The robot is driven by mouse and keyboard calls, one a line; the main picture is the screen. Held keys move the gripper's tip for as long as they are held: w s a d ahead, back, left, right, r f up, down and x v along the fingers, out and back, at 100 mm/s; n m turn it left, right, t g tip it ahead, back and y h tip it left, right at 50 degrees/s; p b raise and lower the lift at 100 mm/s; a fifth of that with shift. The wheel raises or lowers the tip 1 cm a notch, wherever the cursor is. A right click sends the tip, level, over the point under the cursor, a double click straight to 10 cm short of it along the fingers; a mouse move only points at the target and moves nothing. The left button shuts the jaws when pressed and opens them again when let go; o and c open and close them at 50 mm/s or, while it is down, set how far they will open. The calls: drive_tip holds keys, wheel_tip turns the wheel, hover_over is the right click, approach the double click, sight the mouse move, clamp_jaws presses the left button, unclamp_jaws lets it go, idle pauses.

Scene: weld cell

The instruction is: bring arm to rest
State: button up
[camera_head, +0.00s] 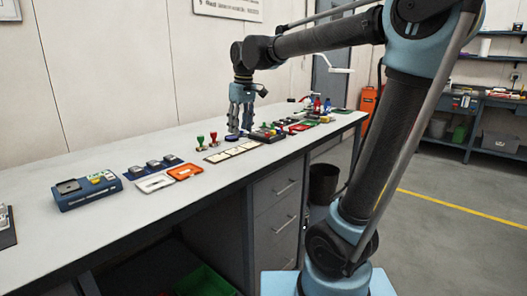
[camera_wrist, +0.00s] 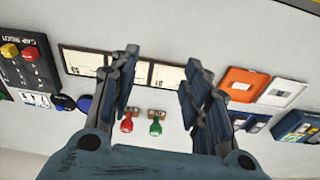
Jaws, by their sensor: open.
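My arm reaches over the long grey workbench (camera_head: 120,170) from the right in the head view. My gripper (camera_head: 240,128) points down above the bench top, close to the red and green stamps. In the wrist view my gripper (camera_wrist: 155,75) has its two fingers spread wide apart, with nothing held between them. Below and between the fingers I see a red-handled stamp (camera_wrist: 127,121) and a green-handled stamp (camera_wrist: 155,125) on the bench. The exact height of the fingertips above the bench is hard to tell.
Pale cards (camera_head: 233,151) lie in a row near the front edge. An orange tray (camera_head: 185,172), a white tray (camera_head: 154,182) and a blue device (camera_head: 87,191) stand to the left. More small items crowd the bench's far right. Drawers (camera_head: 278,195) are below.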

drive_tip(key=s+d+f+m, duration=0.4)
drive_tip(key=s+d+f, duration=0.6)
drive_tip(key=d+f, duration=0.2)
drive_tip(key=s+d+f+m+t+h, duration=0.1)
drive_tip(key=s+d+f+m, duration=0.4)
drive_tip(key=s+d+f, duration=0.5)
drive_tip(key=d+f, duration=0.2)
drive_tip(key=d, duration=0.3)
drive_tip(key=shift+s+f, duration=0.15)
drive_tip(key=shift+s, duration=0.2)
drive_tip(key=shift+d, duration=0.1)
drive_tip(key=shift+c, duration=0.6)
drive_tip(key=shift+c, duration=0.7)
